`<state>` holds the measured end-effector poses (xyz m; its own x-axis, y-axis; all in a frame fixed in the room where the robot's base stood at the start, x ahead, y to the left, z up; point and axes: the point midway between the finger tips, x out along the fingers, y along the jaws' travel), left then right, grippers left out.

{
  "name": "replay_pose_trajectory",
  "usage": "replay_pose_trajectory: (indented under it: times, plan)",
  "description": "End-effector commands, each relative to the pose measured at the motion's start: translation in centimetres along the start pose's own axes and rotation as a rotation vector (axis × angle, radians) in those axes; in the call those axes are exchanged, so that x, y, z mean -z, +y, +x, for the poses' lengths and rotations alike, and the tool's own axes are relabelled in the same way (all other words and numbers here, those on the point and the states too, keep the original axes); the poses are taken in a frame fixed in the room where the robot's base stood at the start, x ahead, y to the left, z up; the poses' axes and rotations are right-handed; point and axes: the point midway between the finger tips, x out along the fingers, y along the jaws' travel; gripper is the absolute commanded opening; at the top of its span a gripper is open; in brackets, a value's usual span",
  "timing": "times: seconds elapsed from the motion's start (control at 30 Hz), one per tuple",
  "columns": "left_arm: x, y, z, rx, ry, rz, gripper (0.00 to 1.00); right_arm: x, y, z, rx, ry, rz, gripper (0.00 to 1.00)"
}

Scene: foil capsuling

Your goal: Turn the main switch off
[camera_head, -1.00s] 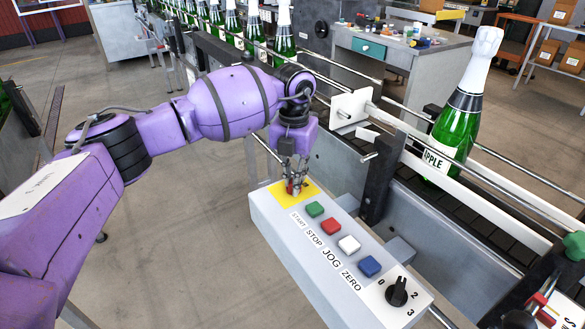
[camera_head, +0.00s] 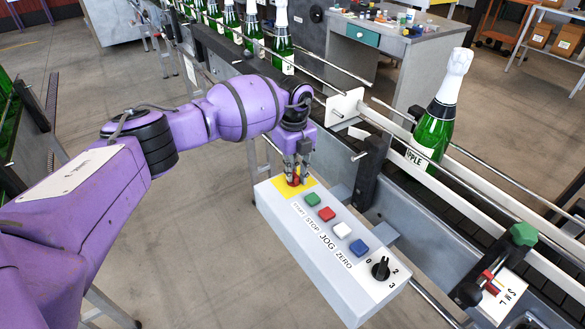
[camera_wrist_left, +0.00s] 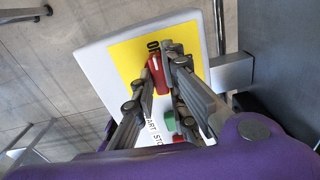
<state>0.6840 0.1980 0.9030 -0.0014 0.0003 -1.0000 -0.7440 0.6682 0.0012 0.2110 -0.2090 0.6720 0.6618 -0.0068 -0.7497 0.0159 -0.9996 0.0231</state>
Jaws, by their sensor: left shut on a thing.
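The main switch has a red handle (camera_head: 293,181) on a yellow plate (camera_head: 308,184) at the far end of the white control box (camera_head: 318,272). My left gripper (camera_head: 296,172) points down over the plate, its fingers shut on the red handle. My right gripper is not in view.
Green (camera_head: 312,199), red (camera_head: 326,214), white (camera_head: 342,230) and blue (camera_head: 358,247) buttons run along the box to a black selector knob (camera_head: 380,268). A conveyor with a foil-topped bottle (camera_head: 435,130) lies to the right. Open floor lies left of the box.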

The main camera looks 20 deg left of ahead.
Motion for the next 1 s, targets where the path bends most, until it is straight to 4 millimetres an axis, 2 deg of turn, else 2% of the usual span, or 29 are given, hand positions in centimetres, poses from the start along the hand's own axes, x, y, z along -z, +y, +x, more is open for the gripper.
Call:
replay_pose_trajectory:
  times: [0.03,0.73,0.77,0.87,0.9,1.0]
  plan:
    - [-0.25,-0.22,-0.79,0.009,-0.007,-0.019,0.00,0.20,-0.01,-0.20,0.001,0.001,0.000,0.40]
    - [-0.25,-0.15,-0.40,0.006,-0.005,-0.088,0.00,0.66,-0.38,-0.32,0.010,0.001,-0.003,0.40]
    - [-0.25,-0.15,-0.40,0.006,-0.005,-0.088,0.15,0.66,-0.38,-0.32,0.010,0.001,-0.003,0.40]
    - [-0.22,-0.13,-0.36,0.006,-0.004,-0.087,0.28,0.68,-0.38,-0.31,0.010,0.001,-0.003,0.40]
    - [-0.19,-0.12,-0.31,0.005,-0.004,-0.087,0.31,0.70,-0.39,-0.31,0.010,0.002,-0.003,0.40]
    - [-0.14,-0.08,-0.20,0.003,-0.003,-0.086,0.31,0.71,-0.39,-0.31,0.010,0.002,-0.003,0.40]
